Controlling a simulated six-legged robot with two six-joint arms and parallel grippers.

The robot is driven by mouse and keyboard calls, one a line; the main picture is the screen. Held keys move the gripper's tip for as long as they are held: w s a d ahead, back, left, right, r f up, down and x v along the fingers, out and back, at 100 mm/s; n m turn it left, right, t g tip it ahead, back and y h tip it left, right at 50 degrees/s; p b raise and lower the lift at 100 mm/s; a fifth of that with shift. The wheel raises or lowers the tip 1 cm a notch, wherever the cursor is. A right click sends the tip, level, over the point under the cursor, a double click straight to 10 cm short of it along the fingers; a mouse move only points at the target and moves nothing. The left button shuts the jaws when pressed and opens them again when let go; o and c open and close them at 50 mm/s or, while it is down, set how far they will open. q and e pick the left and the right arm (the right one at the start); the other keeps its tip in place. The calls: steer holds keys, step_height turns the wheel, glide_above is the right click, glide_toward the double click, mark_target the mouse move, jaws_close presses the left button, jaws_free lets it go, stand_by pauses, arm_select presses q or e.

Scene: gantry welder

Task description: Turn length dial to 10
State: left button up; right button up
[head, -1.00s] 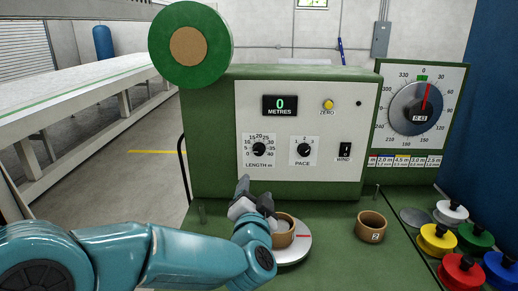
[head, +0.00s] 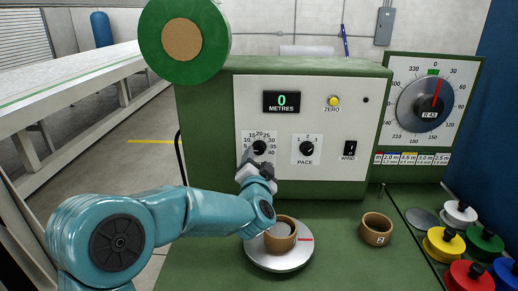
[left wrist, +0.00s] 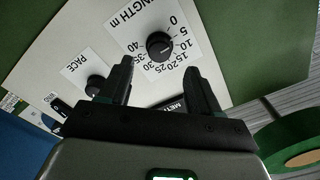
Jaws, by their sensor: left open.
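The black length dial (head: 260,147) is on the white front panel of the green machine, inside a printed scale from 0 to 40. In the head view my left gripper (head: 252,160) is just in front of it and hides the lower part of its scale. In the left wrist view the dial (left wrist: 160,46) lies ahead of the open, empty fingers (left wrist: 160,72), roughly centred between them and apart from both. I cannot tell which number its pointer marks. My right gripper is not in view.
The pace dial (head: 306,148), wind switch (head: 349,149) and yellow zero button (head: 334,101) share the panel. The display (head: 281,102) reads 0. Below stands a brown ring (head: 281,235) on a round plate (head: 285,258). Several coloured spools (head: 444,243) stand at the right.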

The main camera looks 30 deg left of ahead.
mark_target(259, 150)
arm_select(q)
steer(key=p+x, duration=0.1)
steer(key=x, duration=0.5)
steer(key=c, duration=1)
